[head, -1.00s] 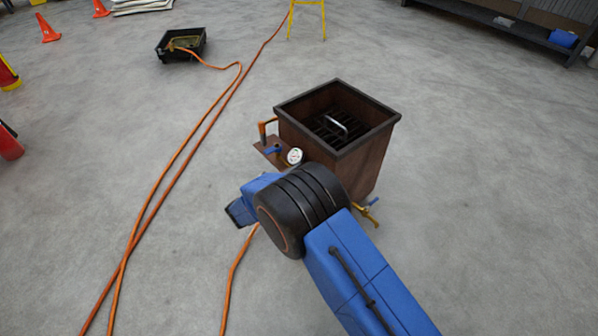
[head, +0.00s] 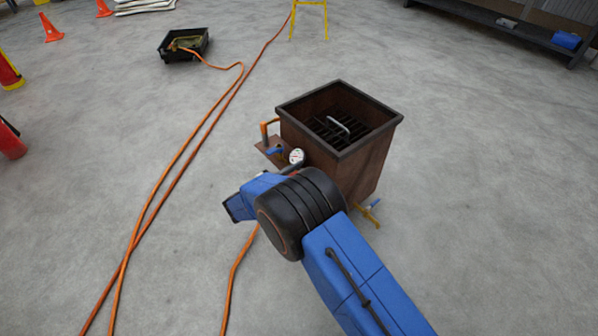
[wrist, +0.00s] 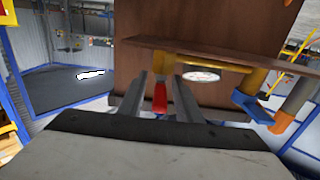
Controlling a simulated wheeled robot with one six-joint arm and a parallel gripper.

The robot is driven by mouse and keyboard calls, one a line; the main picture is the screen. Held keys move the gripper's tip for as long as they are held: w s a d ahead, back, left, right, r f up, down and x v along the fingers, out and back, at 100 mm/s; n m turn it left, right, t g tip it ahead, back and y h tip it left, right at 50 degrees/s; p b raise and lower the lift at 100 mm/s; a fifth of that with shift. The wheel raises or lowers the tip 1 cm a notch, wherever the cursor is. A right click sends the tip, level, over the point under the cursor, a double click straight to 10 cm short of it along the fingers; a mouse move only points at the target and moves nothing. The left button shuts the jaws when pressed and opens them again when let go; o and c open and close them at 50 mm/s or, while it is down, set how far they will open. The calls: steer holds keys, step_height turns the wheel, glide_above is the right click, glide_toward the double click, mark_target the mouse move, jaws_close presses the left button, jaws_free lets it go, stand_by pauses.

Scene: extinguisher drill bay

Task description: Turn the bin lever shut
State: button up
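The bin (head: 355,165) is a rusty brown, open-topped box with a dark rim, standing on the floor. Its brown wall also fills the upper middle of the wrist view (wrist: 205,22). A red lever (wrist: 160,95) shows in the wrist view, below a yellow pipe on the bin. My gripper (wrist: 161,88) is open, with one grey finger on each side of the red lever and a gap visible to each. In the head view my arm hides the red lever and most of my gripper.
A white gauge (head: 297,156) and a blue-handled valve (head: 275,151) sit beside the bin; the blue handle (wrist: 254,107) is right of my fingers. Another blue-handled yellow valve (head: 371,209) is low at the right. Orange hoses (head: 165,175) cross the floor.

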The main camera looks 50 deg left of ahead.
steer(key=s, duration=1.7)
steer(key=shift+s+a, duration=0.15)
steer(key=shift+s, duration=0.05)
